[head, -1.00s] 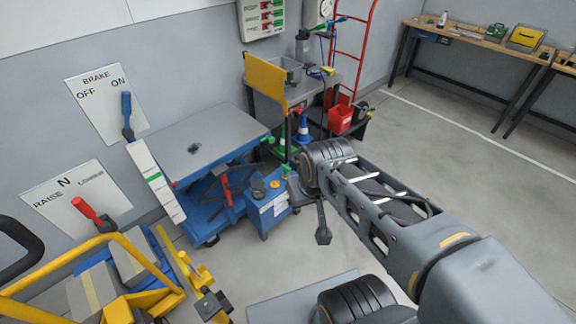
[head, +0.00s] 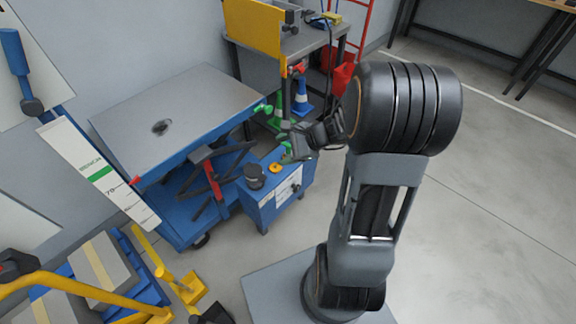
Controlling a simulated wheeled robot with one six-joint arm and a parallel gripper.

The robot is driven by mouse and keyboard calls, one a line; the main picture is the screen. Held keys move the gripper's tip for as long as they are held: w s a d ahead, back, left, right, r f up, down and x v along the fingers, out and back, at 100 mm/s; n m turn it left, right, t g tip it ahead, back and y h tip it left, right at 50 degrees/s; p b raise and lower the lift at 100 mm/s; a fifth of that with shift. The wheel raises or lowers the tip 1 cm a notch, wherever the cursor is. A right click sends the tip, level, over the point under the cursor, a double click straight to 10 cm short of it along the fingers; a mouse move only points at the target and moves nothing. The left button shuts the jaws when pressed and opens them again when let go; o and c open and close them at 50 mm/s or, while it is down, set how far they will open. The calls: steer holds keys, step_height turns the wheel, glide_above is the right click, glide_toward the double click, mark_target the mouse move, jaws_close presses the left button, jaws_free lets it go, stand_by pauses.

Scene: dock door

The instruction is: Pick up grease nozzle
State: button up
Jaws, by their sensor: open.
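No thing in the head view is clear enough for me to name it as the grease nozzle. A small dark item or mark (head: 161,127) lies on the grey top of the blue lift table (head: 215,88); I cannot tell what it is. My gripper (head: 292,147) is small in the picture, open, above and behind the blue box (head: 282,199) beside the lift table. Small green parts show close to its fingers, and I cannot tell whether they belong to it. No held object is visible.
Yellow rails and blue pallets (head: 142,285) fill the lower left. Open floor (head: 485,200) lies right.

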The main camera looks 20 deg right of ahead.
steer(key=w+d+f+m+t+h+b, duration=0.2)
steer(key=w+d+f+m+t+b, duration=0.15)
steer(key=d+f+m, duration=0.45)
steer(key=w+d+f+m+t+h+b, duration=0.1)
steer(key=w+d+f+m+t+b, duration=0.15)
steer(key=d+f+m+b, duration=0.6)
steer(key=n+p, duration=0.2)
steer(key=n, duration=0.1)
glide_toward(290, 153)
steer(key=f+x, duration=0.1)
steer(key=x, duration=0.3)
steer(key=shift+n+t, duration=0.25)
steer(key=shift+t, duration=0.15)
steer(key=b+x, duration=0.2)
steer(key=x, duration=0.2)
steer(key=shift+w+f, duration=0.15)
steer(key=shift+w+a+f+b, duration=0.1)
steer(key=shift+w+a+b, duration=0.15)
steer(key=shift+w, duration=0.2)
steer(key=shift+h, duration=0.3)
steer(key=c, duration=1.1)
